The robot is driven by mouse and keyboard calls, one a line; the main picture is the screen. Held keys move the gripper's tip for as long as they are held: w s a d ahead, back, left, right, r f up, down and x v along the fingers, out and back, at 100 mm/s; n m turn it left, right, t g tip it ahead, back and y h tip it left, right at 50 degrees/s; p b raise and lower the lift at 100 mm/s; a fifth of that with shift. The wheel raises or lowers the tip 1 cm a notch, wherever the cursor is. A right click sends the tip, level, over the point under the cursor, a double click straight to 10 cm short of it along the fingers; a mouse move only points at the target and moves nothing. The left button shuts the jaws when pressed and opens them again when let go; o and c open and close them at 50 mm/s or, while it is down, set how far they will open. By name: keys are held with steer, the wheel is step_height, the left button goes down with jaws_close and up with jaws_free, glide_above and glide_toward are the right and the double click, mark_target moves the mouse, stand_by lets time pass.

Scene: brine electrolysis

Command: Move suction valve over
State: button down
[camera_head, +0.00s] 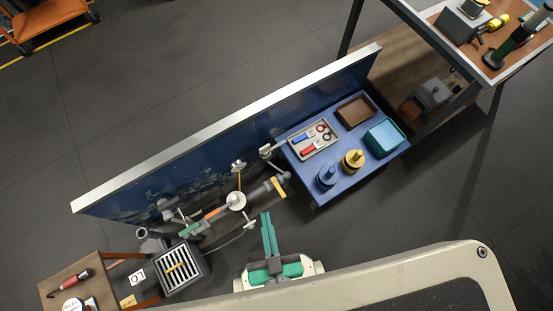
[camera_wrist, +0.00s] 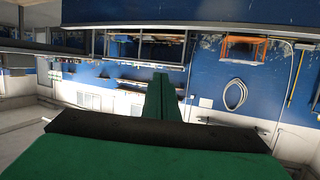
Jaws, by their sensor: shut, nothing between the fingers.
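A pipe assembly (camera_head: 213,218) with several pale levers and fittings runs along the foot of a blue panel in the head view. A round pale disc (camera_head: 236,201) with a thin yellow upright sits at its middle. A lever fitting (camera_head: 266,150) stands near its upper right end and another lever (camera_head: 249,222) points down to the right. I cannot tell which of these is the suction valve. My gripper (camera_head: 267,216) has green fingers, shut and empty, just below and right of the assembly. The wrist view shows the shut fingers (camera_wrist: 160,82) against a distant wall, with no valve in view.
The blue panel (camera_head: 260,108) stands behind the pipes. At right, a blue table (camera_head: 345,185) holds a tool tray (camera_head: 313,140), bins, and blue and yellow stepped pieces. A grated box (camera_head: 181,269) and a small wooden table (camera_head: 70,275) lie at left. Open floor is at lower right.

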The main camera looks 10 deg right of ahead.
steer(key=w+d+f+m+g+h, duration=0.1)
steer(key=w+f+m+g, duration=0.15)
steer(key=f, duration=0.85)
steer(key=w+d+f+m+g, duration=0.15)
steer(key=w+f, duration=0.25)
steer(key=f, duration=0.7)
steer(key=m+g+h, duration=0.3)
steer(key=m+g, duration=0.7)
glide_above(278, 187)
steer(key=s+d, duration=0.2)
steer(key=d, duration=0.1)
step_height(278, 187, down, 18)
steer(key=r, duration=0.1)
step_height(278, 187, down, 10)
steer(key=shift+a+r, duration=0.2)
steer(key=shift+w, duration=0.1)
